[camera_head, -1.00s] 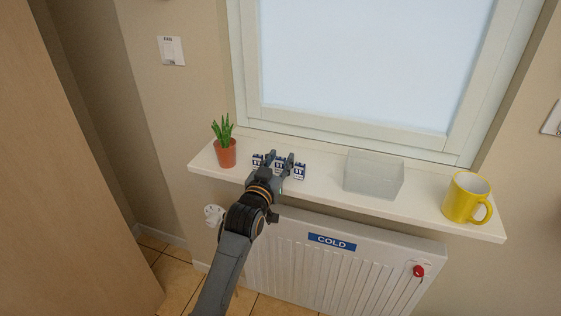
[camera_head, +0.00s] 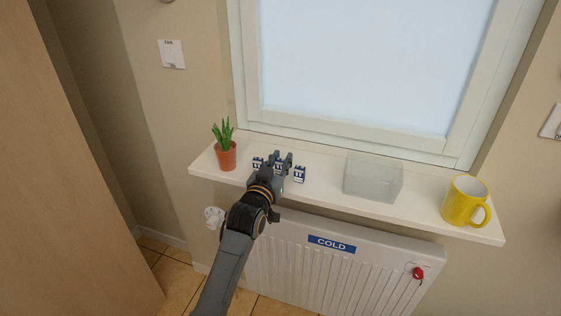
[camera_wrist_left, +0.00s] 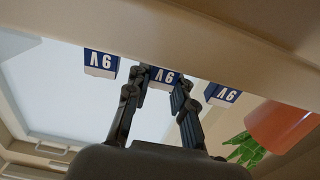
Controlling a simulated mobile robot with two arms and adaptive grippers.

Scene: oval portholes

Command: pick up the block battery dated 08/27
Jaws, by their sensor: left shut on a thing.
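Three block batteries, blue and white, stand in a row on the windowsill (camera_head: 325,182): a left one (camera_head: 257,162), a middle one between my fingers, and a right one (camera_head: 299,174). My left gripper (camera_head: 281,161) is shut on the middle battery, which the fingers partly hide. In the left wrist view the picture is upside down; the middle battery (camera_wrist_left: 163,76) shows "9V" between the fingertips (camera_wrist_left: 160,84), with the other two batteries, at left (camera_wrist_left: 100,63) and at right (camera_wrist_left: 222,94), apart from the fingers. I cannot read any date. My right gripper is not in view.
A potted plant (camera_head: 226,153) stands left of the batteries. A clear box (camera_head: 373,180) and a yellow mug (camera_head: 464,203) stand to the right on the sill. The window (camera_head: 360,70) is behind, and a radiator labelled COLD (camera_head: 332,244) is below.

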